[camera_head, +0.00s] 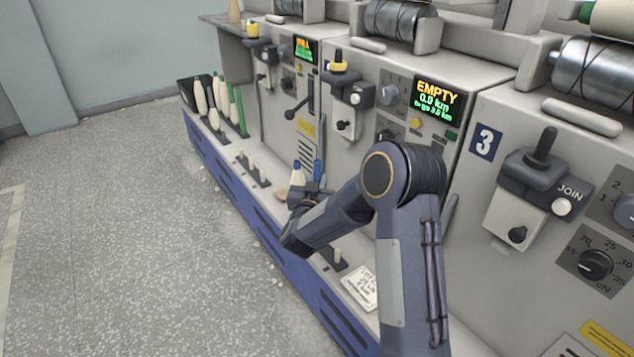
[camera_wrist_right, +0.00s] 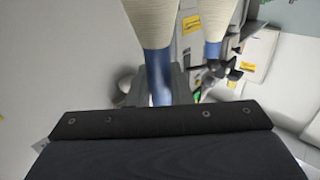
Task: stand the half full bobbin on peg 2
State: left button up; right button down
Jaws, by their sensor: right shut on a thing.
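My right gripper (camera_head: 306,191) is low over the front ledge of the machine, partly hidden by its own wrist. In the right wrist view it is shut on the blue tube of a bobbin (camera_wrist_right: 151,22) wound with cream yarn. A second cream bobbin with a blue tube (camera_wrist_right: 213,18) stands beside it, apart from the jaws. In the head view a cream bobbin with a blue tip (camera_head: 297,172) shows by the gripper, and a blue tube (camera_head: 318,170) just right of it. I cannot tell which peg is peg 2. My left gripper is not in view.
Short pegs (camera_head: 251,166) stand along the ledge, and another peg (camera_head: 337,256) is nearer. A written card (camera_head: 361,287) lies on the ledge. Levers and panels rise behind; open floor lies left.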

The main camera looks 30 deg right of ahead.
jog(key=shift+f+b, duration=1.3)
jog(key=shift+f, duration=0.9)
jog(key=shift+f+b, duration=0.55)
jog(key=shift+b, duration=0.1)
jog(key=c, duration=1.6)
grip_release()
jog(key=shift+s, duration=0.1)
jog(key=b+v, duration=0.1)
jog(key=v, duration=1)
